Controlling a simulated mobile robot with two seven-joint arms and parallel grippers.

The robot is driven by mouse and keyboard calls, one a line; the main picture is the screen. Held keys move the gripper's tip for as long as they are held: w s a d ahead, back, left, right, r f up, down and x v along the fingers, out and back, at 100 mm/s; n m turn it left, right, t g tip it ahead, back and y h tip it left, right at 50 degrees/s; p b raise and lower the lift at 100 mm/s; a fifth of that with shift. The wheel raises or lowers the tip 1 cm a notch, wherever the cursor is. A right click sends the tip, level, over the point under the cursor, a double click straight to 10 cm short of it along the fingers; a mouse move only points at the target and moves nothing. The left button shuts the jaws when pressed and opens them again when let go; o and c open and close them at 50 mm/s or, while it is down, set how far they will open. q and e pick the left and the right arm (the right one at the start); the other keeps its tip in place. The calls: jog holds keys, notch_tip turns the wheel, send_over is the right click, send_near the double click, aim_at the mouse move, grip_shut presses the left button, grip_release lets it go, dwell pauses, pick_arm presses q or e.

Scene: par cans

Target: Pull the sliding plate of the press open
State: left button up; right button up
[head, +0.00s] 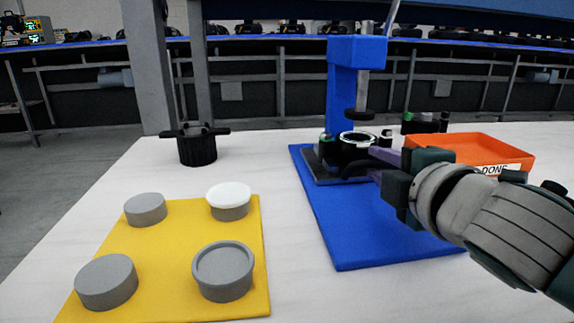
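The blue press (343,95) stands on a blue mat (345,235) right of the table's middle. Its black ram pad (358,114) hangs above a ring-shaped die with a pale rim (359,138). A dark sliding plate (318,168) lies low at the press foot, under the die. My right gripper (358,166) reaches in from the right, with its dark fingertips at the near side of the die and plate. The fingers overlap the dark parts, so their opening and any contact are unclear. My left gripper is not in view.
A yellow mat (180,250) at front left holds several grey cans, one with a white lid (229,195). A black handled tool (196,146) stands behind it. An orange tray (470,150) labelled DONE is at right. The white table between the mats is clear.

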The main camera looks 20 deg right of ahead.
jog(key=shift+w+d+f, duration=0.1)
jog(key=shift+w+d, duration=0.05)
jog(key=shift+w, duration=0.4)
grip_shut()
dwell(1.1)
